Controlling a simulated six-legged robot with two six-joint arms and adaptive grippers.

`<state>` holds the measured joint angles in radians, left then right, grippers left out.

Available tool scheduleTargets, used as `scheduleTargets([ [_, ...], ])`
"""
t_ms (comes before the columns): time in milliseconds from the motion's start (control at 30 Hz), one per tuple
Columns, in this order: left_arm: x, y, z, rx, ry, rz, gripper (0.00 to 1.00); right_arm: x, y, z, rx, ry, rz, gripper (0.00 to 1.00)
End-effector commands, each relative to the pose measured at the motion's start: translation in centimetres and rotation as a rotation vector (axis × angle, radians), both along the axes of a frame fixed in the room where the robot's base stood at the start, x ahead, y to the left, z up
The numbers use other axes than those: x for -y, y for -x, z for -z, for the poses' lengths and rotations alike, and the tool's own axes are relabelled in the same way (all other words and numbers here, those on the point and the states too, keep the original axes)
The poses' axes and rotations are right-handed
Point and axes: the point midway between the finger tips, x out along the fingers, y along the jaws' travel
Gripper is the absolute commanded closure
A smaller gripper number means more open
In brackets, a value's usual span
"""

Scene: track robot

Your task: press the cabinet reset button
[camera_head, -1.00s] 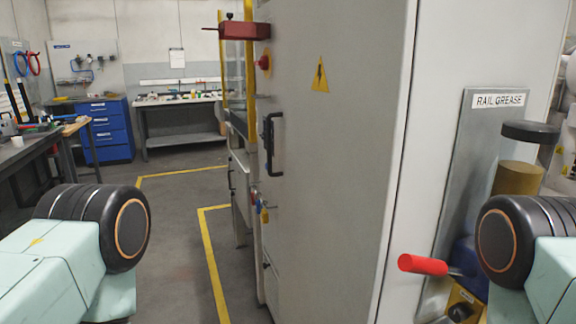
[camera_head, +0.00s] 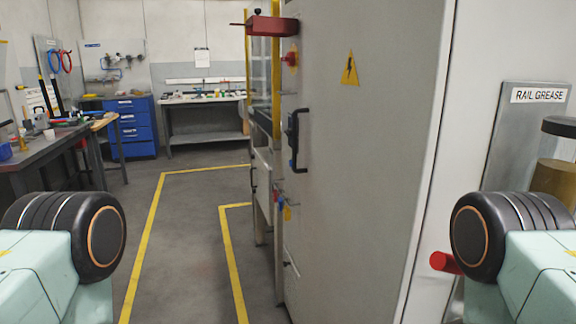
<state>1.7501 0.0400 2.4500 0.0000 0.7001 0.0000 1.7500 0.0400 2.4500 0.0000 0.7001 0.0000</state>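A tall grey cabinet (camera_head: 370,165) fills the middle right, seen at a slant. Its face bears a yellow lightning triangle (camera_head: 350,69) and a black handle (camera_head: 298,140). A red knob (camera_head: 291,58) shows near its left edge, above the handle; I cannot tell whether it is a button. No button marked reset can be made out. Neither of my grippers is in view; only mint-coloured parts of my own body with dark round joints show at the lower left and lower right.
Yellow floor lines (camera_head: 233,265) run left of the cabinet, with clear floor around them. A workbench (camera_head: 50,148) stands at left, a blue drawer unit (camera_head: 133,128) behind. A red bracket (camera_head: 271,27) juts out at the cabinet's upper left. A RAIL GREASE board (camera_head: 512,125) stands at right.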

Motion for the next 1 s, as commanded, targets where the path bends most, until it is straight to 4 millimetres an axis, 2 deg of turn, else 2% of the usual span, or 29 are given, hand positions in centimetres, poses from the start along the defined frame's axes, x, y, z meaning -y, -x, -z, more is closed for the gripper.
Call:
scheduleTargets([
  [33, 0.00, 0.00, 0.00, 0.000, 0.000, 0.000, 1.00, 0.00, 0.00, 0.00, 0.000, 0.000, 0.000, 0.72],
  [367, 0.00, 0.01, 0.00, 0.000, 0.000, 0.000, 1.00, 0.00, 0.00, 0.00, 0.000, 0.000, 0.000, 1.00],
  [1000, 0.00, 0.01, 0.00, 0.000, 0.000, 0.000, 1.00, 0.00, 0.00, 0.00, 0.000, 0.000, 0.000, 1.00],
])
